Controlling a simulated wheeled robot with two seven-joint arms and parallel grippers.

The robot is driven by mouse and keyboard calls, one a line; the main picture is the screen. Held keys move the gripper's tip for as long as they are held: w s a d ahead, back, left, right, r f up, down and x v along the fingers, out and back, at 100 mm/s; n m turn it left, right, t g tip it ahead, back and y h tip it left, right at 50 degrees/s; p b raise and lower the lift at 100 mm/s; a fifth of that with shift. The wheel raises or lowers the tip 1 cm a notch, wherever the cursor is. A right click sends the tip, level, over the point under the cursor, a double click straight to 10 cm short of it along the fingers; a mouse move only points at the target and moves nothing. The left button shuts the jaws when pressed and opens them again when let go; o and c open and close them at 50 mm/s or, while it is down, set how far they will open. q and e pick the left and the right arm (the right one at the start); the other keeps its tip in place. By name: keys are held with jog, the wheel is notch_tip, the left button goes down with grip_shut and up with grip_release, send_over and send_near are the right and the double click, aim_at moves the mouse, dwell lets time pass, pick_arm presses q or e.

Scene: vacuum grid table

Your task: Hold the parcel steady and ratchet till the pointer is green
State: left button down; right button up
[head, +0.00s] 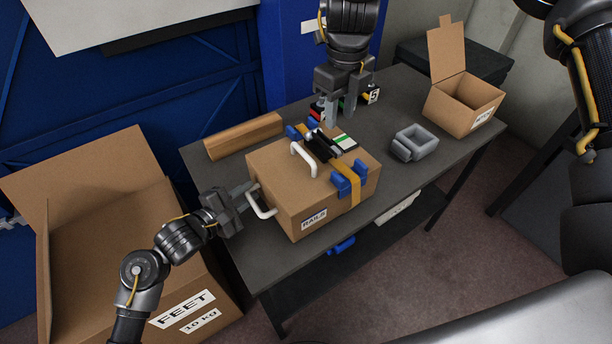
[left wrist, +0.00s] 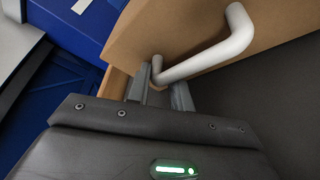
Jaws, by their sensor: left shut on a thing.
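The parcel (head: 280,170) is a cardboard box labelled RAILS on the table, with a white handle on top and one on its left side. My left gripper (head: 245,192) is shut on the side handle (left wrist: 205,52), near one end. A yellow strap (head: 345,185) with blue corner guards (head: 348,180) crosses the parcel. The dark ratchet (head: 318,145) sits on the strap on top, beside a small green, white and black gauge (head: 345,142); its pointer is too small to read. My right gripper (head: 335,115) points down just behind the ratchet; its finger gap and any contact are unclear.
A brown wooden bar (head: 243,137) lies at the table's back left. A grey tray-like part (head: 414,142) and an open small carton (head: 465,100) stand to the right. A large open carton (head: 100,240) labelled FEET is at the left. The table (head: 420,185) has bare room at front right.

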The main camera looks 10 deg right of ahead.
jog(key=shift+o, duration=0.6)
jog(key=m+t+y, duration=0.2)
jog(key=t, duration=0.2)
send_near(336, 149)
jog(key=x, duration=0.8)
jog(key=shift+f, duration=0.1)
jog(key=shift+c, duration=0.4)
grip_shut()
